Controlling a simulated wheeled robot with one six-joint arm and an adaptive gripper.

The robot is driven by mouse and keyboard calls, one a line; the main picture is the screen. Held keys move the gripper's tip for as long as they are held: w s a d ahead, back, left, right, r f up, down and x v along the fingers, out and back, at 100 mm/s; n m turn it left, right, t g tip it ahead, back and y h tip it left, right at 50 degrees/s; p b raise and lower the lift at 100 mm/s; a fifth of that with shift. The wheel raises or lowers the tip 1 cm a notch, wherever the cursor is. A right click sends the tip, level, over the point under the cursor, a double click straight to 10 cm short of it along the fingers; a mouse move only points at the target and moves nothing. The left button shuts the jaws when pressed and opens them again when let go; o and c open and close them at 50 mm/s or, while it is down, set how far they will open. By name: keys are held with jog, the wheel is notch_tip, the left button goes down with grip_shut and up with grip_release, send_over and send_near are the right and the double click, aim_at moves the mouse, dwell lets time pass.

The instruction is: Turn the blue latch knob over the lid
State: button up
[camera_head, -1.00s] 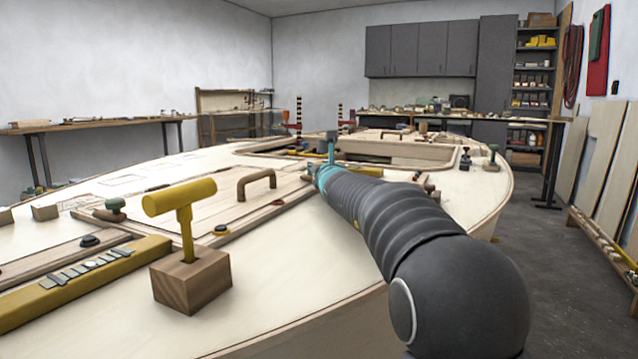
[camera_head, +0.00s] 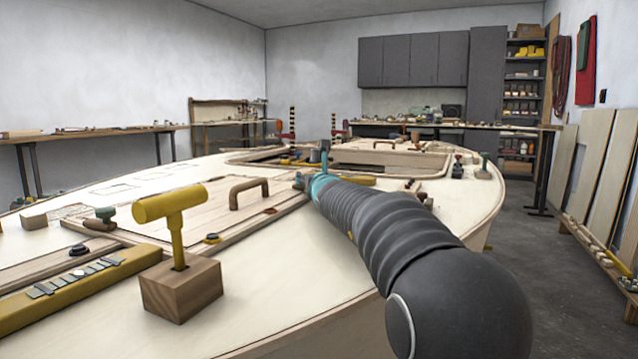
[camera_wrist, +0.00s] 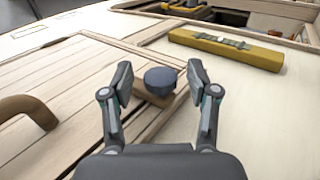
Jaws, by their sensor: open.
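The latch knob (camera_wrist: 160,80) is a round, dark slate-blue cap in the wrist view. It sits on a short wooden latch bar (camera_wrist: 152,97) near the lid's edge. My gripper (camera_wrist: 160,76) is open, with one finger on each side of the knob and a visible gap to each; I cannot tell how far above it they are. The lid (camera_wrist: 75,85) is pale planked wood with a brown handle (camera_wrist: 20,108) at left. In the head view the lid (camera_head: 215,208) lies left of my arm, and my arm's end hides the knob.
A yellow mallet-shaped tool (camera_head: 175,215) stands in a wooden block (camera_head: 181,290) on the near deck. A yellow bar with metal plates (camera_wrist: 225,48) lies beyond the knob. An open hatch (camera_head: 378,158) is farther back. The deck right of the knob is bare.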

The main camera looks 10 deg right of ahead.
jog(key=s, duration=1.1)
jog(key=shift+s+d, duration=0.2)
